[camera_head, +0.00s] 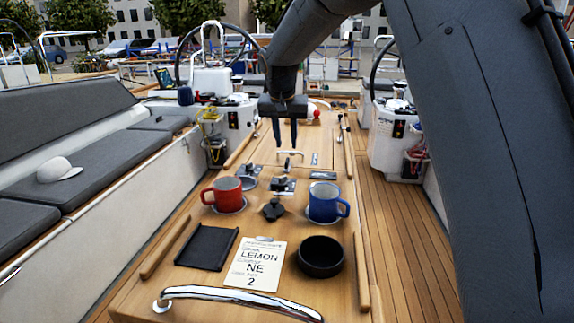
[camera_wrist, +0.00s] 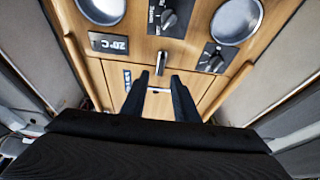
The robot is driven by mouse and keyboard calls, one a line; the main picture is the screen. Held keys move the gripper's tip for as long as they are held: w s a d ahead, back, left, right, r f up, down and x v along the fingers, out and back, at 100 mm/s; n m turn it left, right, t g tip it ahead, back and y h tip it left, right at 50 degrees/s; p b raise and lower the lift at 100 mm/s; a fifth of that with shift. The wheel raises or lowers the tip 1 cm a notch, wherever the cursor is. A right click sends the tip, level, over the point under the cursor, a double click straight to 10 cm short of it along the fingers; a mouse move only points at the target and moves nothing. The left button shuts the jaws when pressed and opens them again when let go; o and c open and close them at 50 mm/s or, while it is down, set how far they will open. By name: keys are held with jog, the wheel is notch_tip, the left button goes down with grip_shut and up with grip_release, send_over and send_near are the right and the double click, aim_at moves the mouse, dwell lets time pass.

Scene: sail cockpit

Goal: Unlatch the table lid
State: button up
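The wooden table (camera_head: 215,258) runs away from me down the cockpit. My gripper (camera_head: 285,145) points down over its far part. Its two dark fingers are apart with nothing visible between them. A small metal handle (camera_head: 290,154) lies just below the fingertips on the wood. In the wrist view, a metal handle (camera_wrist: 161,62) stands just beyond my open fingers (camera_wrist: 160,78). I cannot tell whether the fingers touch it. Black knobs on plates sit on the nearer side, one in the middle (camera_head: 280,185) and one to the left (camera_head: 248,169). I cannot tell which fitting is the lid's latch.
A red mug (camera_head: 226,192), blue mug (camera_head: 325,202), black bowl (camera_head: 320,256), black tray (camera_head: 208,248) and clipboard (camera_head: 256,265) stand nearer. A chrome rail (camera_head: 240,294) crosses the front. A cushioned bench (camera_head: 90,165) is left; deck (camera_head: 400,240) is clear right.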

aim_at(287, 159)
jog(key=x, duration=0.1)
jog(key=b+x, duration=0.1)
jog(key=shift+w+f, duration=0.25)
jog(key=shift+w, duration=0.15)
jog(key=shift+p+x, duration=0.9)
jog(key=shift+x, duration=2.65)
jog(key=shift+s, duration=0.1)
jog(key=shift+c, duration=0.4)
grip_shut()
